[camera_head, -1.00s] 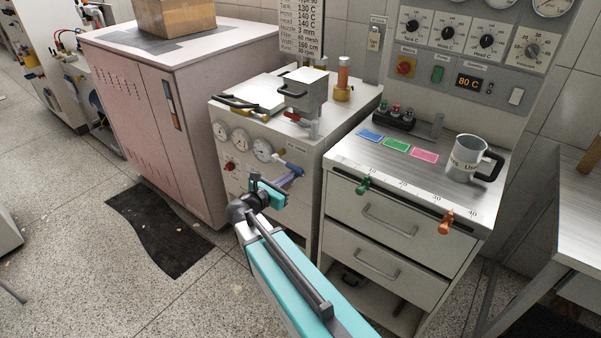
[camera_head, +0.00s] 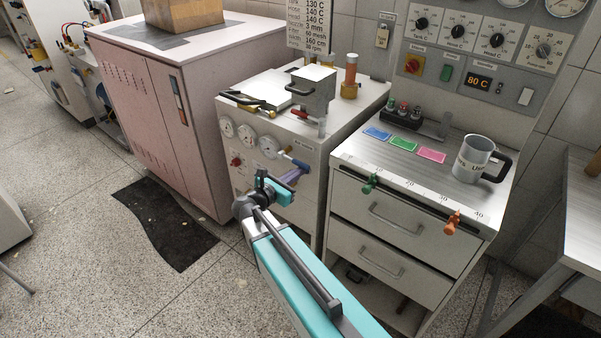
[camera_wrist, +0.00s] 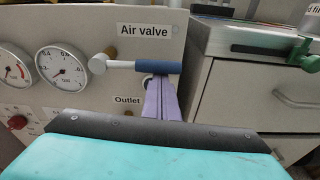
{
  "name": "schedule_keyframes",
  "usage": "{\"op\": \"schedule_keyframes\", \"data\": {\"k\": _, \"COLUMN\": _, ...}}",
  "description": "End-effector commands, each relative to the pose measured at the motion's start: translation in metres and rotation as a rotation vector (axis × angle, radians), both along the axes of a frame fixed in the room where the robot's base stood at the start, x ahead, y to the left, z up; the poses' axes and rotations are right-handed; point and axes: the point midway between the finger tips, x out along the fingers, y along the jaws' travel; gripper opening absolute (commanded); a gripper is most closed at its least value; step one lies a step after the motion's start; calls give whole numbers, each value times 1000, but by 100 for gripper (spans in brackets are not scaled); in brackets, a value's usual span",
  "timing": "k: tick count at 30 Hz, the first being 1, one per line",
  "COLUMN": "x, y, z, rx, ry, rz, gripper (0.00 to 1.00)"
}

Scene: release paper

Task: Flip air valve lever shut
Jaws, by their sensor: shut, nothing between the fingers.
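The air valve lever has a pale stem and a blue grip (camera_wrist: 142,66). It lies roughly horizontal under the "Air valve" label, with its grip to the right of the brass pivot (camera_wrist: 97,63). In the head view the lever's blue end (camera_head: 300,166) sticks out on the front of the white gauge cabinet (camera_head: 325,170). My gripper (camera_wrist: 160,82) has lavender fingers, closed together and empty. The fingertips are just under the right part of the blue grip, which overlaps them. I cannot tell whether they touch. The gripper also shows in the head view (camera_head: 294,175), just below the lever.
Pressure gauges (camera_wrist: 60,68) are left of the valve, and an "Outlet" label (camera_wrist: 127,100) is below it. A drawer cabinet (camera_head: 400,225) with green (camera_head: 369,183) and orange (camera_head: 452,222) clamps stands close on the right. Open floor lies to the left.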

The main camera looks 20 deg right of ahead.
Motion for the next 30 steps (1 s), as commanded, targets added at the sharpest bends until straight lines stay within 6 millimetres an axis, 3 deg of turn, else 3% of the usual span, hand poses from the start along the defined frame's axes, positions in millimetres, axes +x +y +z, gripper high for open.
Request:
{"op": "schedule_keyframes", "data": {"k": 5, "x": 2, "y": -1, "z": -9, "rx": -5, "ry": -1, "rz": 1, "gripper": 0}}
{"op": "schedule_keyframes", "data": {"k": 13, "x": 6, "y": -7, "z": -46, "rx": 1, "ry": 3, "rz": -2, "gripper": 0}}
{"op": "schedule_keyframes", "data": {"k": 30, "x": -38, "y": 62, "z": -29, "rx": 2, "ry": 2, "rz": 1, "gripper": 0}}
